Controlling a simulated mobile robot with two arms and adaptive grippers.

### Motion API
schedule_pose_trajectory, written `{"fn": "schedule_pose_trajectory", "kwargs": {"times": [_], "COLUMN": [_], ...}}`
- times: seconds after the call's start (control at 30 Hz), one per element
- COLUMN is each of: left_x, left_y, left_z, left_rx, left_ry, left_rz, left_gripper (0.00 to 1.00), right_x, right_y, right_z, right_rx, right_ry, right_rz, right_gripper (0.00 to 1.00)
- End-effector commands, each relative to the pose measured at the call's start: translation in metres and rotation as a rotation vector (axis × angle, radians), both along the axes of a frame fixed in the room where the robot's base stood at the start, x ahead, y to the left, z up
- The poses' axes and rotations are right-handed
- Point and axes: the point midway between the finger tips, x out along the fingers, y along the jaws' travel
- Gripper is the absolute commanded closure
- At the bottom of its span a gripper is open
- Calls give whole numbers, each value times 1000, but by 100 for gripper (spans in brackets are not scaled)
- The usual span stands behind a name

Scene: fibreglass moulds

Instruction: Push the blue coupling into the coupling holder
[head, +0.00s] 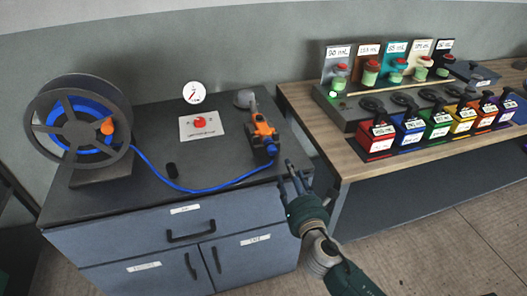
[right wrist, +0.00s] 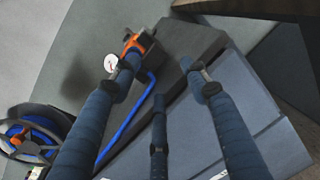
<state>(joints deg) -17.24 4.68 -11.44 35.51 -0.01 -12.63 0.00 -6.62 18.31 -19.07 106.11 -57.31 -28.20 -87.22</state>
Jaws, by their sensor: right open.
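The blue coupling (head: 271,149) is at the end of a blue hose (head: 215,188), against the front end of an orange and black tool (head: 263,130) on the dark cabinet top. I cannot tell how firmly they are joined. My right gripper (head: 292,172) is open and empty, just right of and in front of the coupling at the cabinet's edge. In the right wrist view its fingers (right wrist: 158,80) are spread, with the orange tool (right wrist: 133,42) beyond the left finger. My left gripper is not seen.
A hose reel (head: 80,120) stands on the left of the cabinet top (head: 150,120). A panel with a red knob (head: 200,124) and a gauge (head: 193,92) are behind. A wooden table (head: 345,160) at right carries colored bins and bottles. The cabinet's front middle is clear.

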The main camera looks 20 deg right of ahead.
Motion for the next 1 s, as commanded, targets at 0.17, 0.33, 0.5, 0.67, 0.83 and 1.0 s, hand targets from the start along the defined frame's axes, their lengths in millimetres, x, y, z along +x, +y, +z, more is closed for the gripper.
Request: {"fn": "schedule_pose_trajectory", "kwargs": {"times": [0.17, 0.33, 0.5, 0.67, 0.83, 1.0], "left_x": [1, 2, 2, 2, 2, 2], "left_y": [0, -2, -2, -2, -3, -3], "left_z": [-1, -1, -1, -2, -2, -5], "left_rx": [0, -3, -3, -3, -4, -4], "left_ry": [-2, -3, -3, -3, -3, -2], "left_rz": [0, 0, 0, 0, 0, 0], "left_gripper": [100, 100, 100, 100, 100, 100], "right_x": [14, 17, 16, 18, 30, 54], "right_y": [19, 25, 26, 25, 26, 27], "right_z": [20, 25, 25, 25, 25, 25], "right_rx": [-274, -358, -357, -355, -354, -352], "right_ry": [-66, -87, -86, -85, -86, -87], "right_rz": [95, 122, 122, 121, 121, 122], "right_gripper": [55, 55, 55, 55, 55, 55]}}
